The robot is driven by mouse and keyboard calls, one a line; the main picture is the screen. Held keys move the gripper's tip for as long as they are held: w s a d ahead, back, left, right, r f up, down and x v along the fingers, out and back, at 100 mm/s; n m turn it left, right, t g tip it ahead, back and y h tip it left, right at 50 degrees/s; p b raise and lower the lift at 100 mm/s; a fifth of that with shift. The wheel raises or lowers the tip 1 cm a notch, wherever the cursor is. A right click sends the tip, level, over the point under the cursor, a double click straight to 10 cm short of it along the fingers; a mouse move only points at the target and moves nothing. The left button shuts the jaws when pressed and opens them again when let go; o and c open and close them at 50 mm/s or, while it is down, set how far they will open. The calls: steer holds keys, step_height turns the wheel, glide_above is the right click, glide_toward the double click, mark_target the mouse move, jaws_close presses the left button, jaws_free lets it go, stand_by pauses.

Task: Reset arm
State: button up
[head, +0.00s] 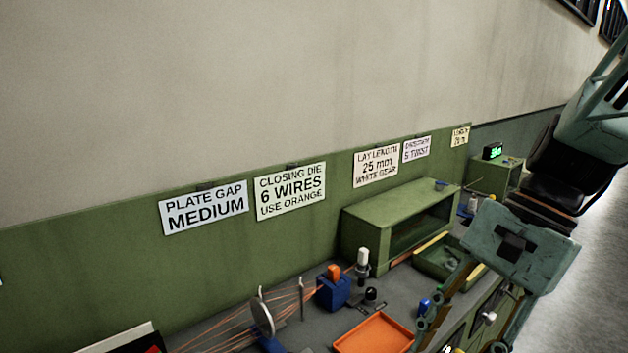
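My gripper (459,338) is at the lower right of the head view, at the end of my teal arm. Its two fingers point down and to the left and stand well apart, so it looks open. I see nothing held between them. The gripper hangs in front of the front right part of the grey bench (340,313). The lowest finger parts reach close to the bottom edge of the picture.
An orange tray (375,334), a blue block with an orange top (333,291) and a white-topped knob (362,262) stand left of my gripper. Copper-coloured wires run to the blue block. A green shelf (400,213) and green tray (437,262) lie behind. Open floor (590,300) is at right.

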steer(key=s+d+r+n+t+h, duration=0.1)
steer(key=s+r+n+t+h, duration=0.3)
steer(key=s+r+n, duration=0.5)
steer(key=shift+s+n+t+h, duration=0.4)
steer(key=shift+s+n+t, duration=0.3)
steer(key=shift+n, duration=0.4)
steer(key=shift+d+r, duration=0.1)
stand_by(1.2)
